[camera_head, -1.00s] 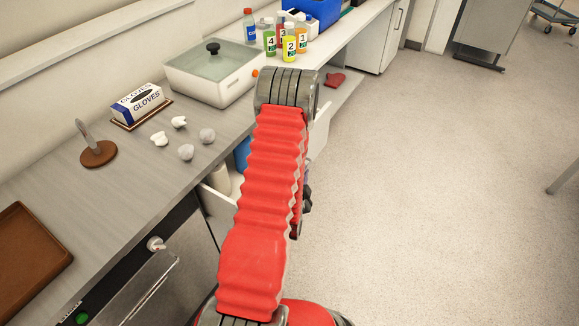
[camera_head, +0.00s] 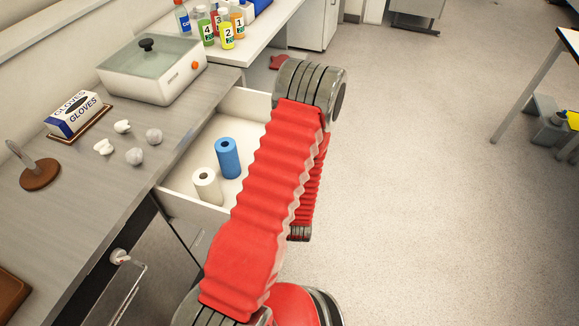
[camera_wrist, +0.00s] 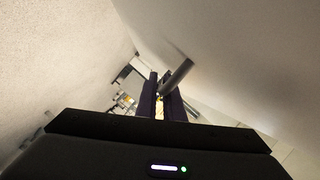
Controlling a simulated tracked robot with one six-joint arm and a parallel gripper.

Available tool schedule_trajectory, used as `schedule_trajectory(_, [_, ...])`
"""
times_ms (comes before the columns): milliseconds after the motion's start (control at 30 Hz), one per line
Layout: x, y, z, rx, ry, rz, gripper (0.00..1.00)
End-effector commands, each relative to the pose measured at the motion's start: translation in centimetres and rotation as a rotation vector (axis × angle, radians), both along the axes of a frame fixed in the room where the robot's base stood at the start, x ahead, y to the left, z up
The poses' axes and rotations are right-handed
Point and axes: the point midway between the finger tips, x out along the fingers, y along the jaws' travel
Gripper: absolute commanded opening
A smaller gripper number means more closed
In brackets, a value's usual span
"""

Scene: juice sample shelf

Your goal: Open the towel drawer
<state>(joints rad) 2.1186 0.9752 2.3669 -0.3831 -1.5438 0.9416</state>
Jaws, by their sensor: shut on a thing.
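The towel drawer (camera_head: 187,206) stands well out from under the counter in the head view. A blue towel roll (camera_head: 228,158) and a white towel roll (camera_head: 207,186) stand upright inside it. My arm crosses in front of the drawer and hides its front and my gripper in that view. In the wrist view, my gripper (camera_wrist: 161,95) has its dark fingers close together, shut on the grey bar handle (camera_wrist: 178,74). A pale drawer front (camera_wrist: 235,65) fills the right of that view.
Open floor (camera_head: 430,150) lies to the right. A table (camera_head: 540,80) stands at the far right.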

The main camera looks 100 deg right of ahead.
Motion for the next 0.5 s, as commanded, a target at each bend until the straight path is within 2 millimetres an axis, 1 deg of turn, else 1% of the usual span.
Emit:
schedule_trajectory(33, [0.07,0.28,-0.44,0.013,-0.004,0.001,0.00])
schedule_trajectory(367, [0.01,0.29,-0.44,0.013,-0.004,0.001,0.00])
schedule_trajectory(400, [0.01,0.29,-0.44,0.013,-0.004,0.001,0.10])
schedule_trajectory(500, [-0.03,0.25,-0.35,0.011,-0.003,0.000,0.15])
